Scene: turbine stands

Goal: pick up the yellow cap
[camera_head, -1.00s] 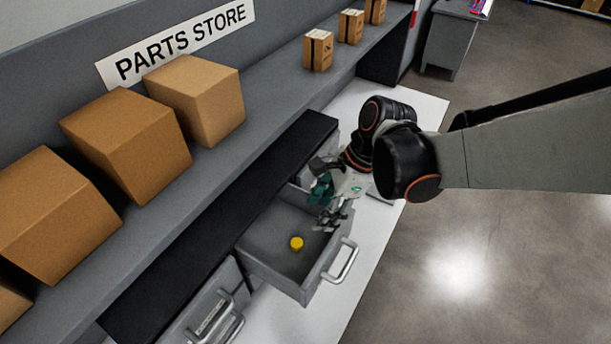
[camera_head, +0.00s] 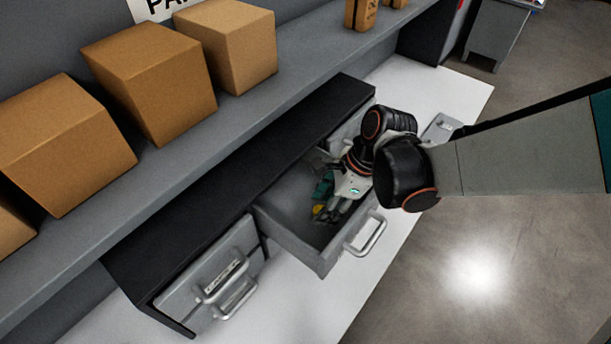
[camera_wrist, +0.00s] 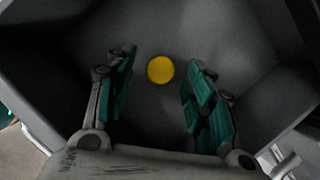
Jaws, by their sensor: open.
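The yellow cap (camera_wrist: 160,69) is a small round disc on the floor of the open grey drawer (camera_head: 290,226). In the wrist view it shows whole, centred between the lines of my two fingers and a little beyond their tips. In the head view the cap (camera_head: 318,209) is partly hidden by my gripper (camera_head: 327,208). My gripper (camera_wrist: 159,75) is open and empty, with its green-padded fingers spread to either side. It reaches down inside the drawer, pointing at the cap, and no finger touches the cap in the wrist view.
The drawer walls (camera_wrist: 35,80) stand close around my gripper. The drawer's front handle (camera_head: 365,235) juts out at the right. A closed drawer (camera_head: 212,283) is at the lower left. A shelf (camera_head: 300,75) with cardboard boxes (camera_head: 150,80) runs behind.

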